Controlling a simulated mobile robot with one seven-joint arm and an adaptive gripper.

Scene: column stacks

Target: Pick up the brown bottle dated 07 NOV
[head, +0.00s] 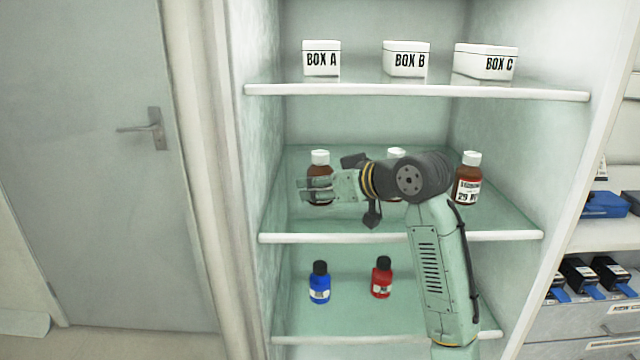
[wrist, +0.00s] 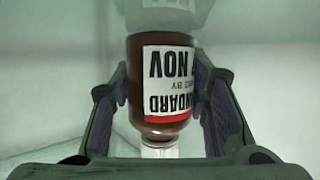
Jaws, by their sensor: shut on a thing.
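The brown bottle (head: 320,170) with a white cap is at the left of the middle shelf. My gripper (head: 318,190) is around its body and shut on it. In the wrist view the bottle (wrist: 160,85) appears upside down between the two fingers (wrist: 165,110). Its label reads STANDARD and a date ending in 7 NOV; the right finger covers part of the label, including any digit before the 7. I cannot tell whether its base is touching the shelf.
Another brown bottle (head: 468,185), dated 29, stands right on the middle shelf (head: 400,237). A third white cap (head: 396,153) shows behind my arm. Boxes A (head: 321,60), B (head: 406,60) and C (head: 486,64) are above. Blue (head: 319,288) and red (head: 381,280) bottles are below.

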